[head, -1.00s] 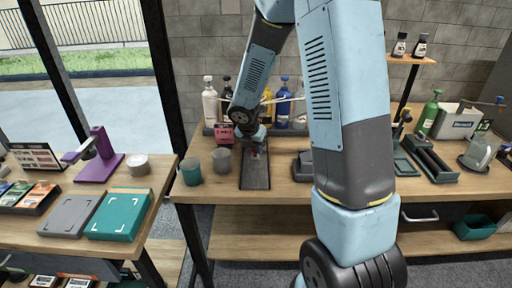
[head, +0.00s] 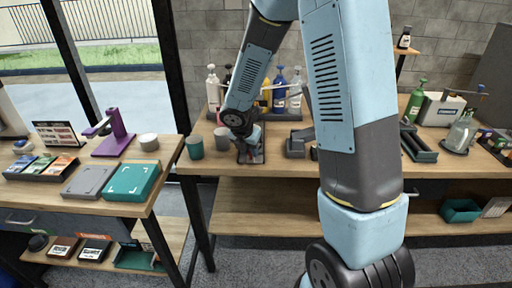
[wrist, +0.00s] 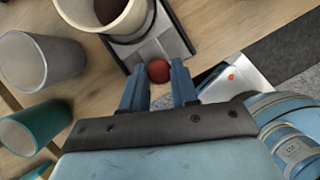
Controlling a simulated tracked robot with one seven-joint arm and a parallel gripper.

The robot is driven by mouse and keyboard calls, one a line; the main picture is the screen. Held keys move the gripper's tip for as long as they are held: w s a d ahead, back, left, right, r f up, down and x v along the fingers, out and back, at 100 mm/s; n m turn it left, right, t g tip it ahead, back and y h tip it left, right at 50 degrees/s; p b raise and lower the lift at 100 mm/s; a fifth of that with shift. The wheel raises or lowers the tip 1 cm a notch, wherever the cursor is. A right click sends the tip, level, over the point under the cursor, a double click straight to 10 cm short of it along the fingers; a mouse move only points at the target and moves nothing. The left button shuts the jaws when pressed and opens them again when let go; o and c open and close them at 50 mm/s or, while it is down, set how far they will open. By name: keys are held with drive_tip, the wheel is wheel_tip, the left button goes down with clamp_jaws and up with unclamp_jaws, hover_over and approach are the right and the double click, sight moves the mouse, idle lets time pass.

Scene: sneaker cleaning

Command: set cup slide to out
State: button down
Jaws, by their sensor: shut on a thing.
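The cup slide is a dark flat rail on the workbench; its near end (head: 250,160) shows by the front edge in the head view. A round red knob (wrist: 158,71) is at the slide's near end. My gripper (wrist: 159,86) has one finger on each side of the knob and is shut on it. In the head view my gripper (head: 250,155) hides most of the slide and the cup.
A teal cup (head: 194,147) and a grey cup (head: 222,136) stand left of the slide. Bottles (head: 279,92) stand behind, and a dark block (head: 298,146) is at the right. A gap separates the left table with a teal box (head: 132,181).

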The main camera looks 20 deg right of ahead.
drive_tip(key=shift+s+a+f, duration=0.1)
drive_tip(key=shift+s+a, duration=0.2)
drive_tip(key=shift+s, duration=0.45)
drive_tip(key=c, duration=0.9)
unclamp_jaws()
drive_tip(key=shift+o, duration=0.2)
drive_tip(key=shift+d, duration=0.1)
drive_tip(key=shift+s+r, duration=0.1)
drive_tip(key=shift+r, duration=0.55)
drive_tip(key=v, duration=1.2)
drive_tip(key=shift+r, duration=0.25)
drive_tip(key=shift+s, duration=0.1)
